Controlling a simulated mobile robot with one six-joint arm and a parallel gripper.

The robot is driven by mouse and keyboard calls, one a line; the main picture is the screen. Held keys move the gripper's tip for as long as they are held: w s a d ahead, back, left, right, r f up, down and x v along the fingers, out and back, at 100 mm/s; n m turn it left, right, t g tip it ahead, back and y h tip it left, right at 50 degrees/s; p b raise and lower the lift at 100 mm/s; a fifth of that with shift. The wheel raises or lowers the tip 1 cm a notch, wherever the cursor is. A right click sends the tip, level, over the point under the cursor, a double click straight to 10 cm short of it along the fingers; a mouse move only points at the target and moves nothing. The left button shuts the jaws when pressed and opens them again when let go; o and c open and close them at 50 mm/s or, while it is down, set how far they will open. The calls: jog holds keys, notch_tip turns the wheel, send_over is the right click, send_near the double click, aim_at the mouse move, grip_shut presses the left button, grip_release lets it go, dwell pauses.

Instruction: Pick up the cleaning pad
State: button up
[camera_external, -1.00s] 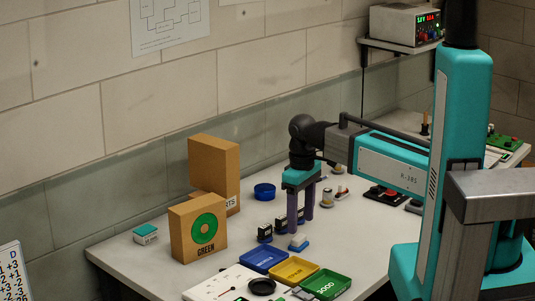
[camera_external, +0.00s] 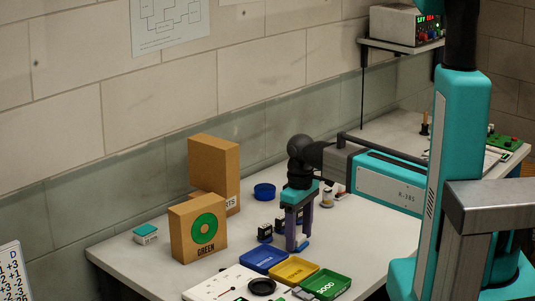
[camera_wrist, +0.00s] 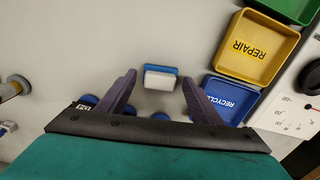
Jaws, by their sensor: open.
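The cleaning pad (camera_wrist: 160,80) is a small block with a white face and blue edges, lying on the bench. In the wrist view it sits between my two fingertips, with a gap on each side. My gripper (camera_wrist: 159,79) is open and empty, pointing down. In the external view, my purple-fingered gripper (camera_external: 299,240) is low over the bench and partly hides the pad (camera_external: 305,241). I cannot tell the exact height of the fingertips above the bench.
Blue (camera_external: 263,260), yellow (camera_external: 295,270) and green (camera_external: 326,284) trays stand close in front of my gripper. Small dark servos (camera_external: 264,233) are just left of it.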

aim_at(299, 237)
jog(key=shift+c, duration=0.2)
jog(key=c, duration=0.9)
jog(key=shift+r, duration=0.25)
jog(key=shift+c, duration=0.2)
notch_tip(299, 237, up, 10)
jog(key=b, duration=0.2)
jog(key=shift+f+b, duration=0.2)
jog(key=shift+b, duration=0.1)
dwell(0.3)
